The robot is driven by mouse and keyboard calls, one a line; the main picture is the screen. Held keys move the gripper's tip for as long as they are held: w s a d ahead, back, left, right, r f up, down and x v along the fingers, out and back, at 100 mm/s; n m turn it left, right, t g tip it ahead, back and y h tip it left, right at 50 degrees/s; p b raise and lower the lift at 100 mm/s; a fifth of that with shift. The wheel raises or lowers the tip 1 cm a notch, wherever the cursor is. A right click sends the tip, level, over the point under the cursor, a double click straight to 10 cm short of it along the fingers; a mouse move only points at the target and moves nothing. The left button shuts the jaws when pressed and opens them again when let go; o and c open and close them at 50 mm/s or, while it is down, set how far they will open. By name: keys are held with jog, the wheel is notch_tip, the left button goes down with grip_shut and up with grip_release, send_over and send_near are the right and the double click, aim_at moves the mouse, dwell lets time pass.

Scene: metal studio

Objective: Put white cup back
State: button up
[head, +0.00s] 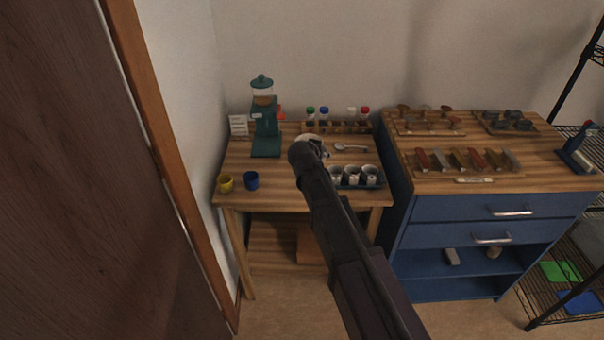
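Several pale cups with dark insides stand in a blue tray (374,186) at the front right of the small wooden table; one pale cup (353,174) is near the tray's middle. My arm passes in front of the tray's left part. A white rounded thing (309,138) shows just behind the end of my arm, mostly hidden; I cannot tell whether it is a cup. My gripper (318,150) is over the middle of the table, largely hidden by my own wrist. Its fingers cannot be made out, nor whether it holds anything.
A yellow cup (225,183) and a blue cup (251,180) stand front left. A green coffee grinder (266,130) stands behind them. A rack of coloured-cap bottles (338,127) lines the back; a spoon (350,148) lies before it. A blue cabinet (460,220) adjoins at right.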

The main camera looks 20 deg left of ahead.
jog(key=s, duration=0.4)
jog(key=s+a, duration=0.1)
jog(key=s, duration=0.2)
jog(key=s+a+f, duration=0.1)
jog(key=s, duration=0.3)
jog(key=shift+s+a, duration=0.15)
jog(key=shift+s, duration=0.2)
jog(key=s+m+h+b, duration=0.1)
jog(key=s, duration=1)
jog(key=shift+s, duration=0.4)
jog(key=shift+w+a, duration=0.1)
jog(key=shift+a, duration=0.05)
jog(key=b, duration=0.2)
send_over(277, 189)
jog(key=shift+f, duration=0.8)
jog(key=shift+f+b, duration=1.55)
jog(key=shift+f, duration=0.25)
jog(key=shift+f, duration=0.1)
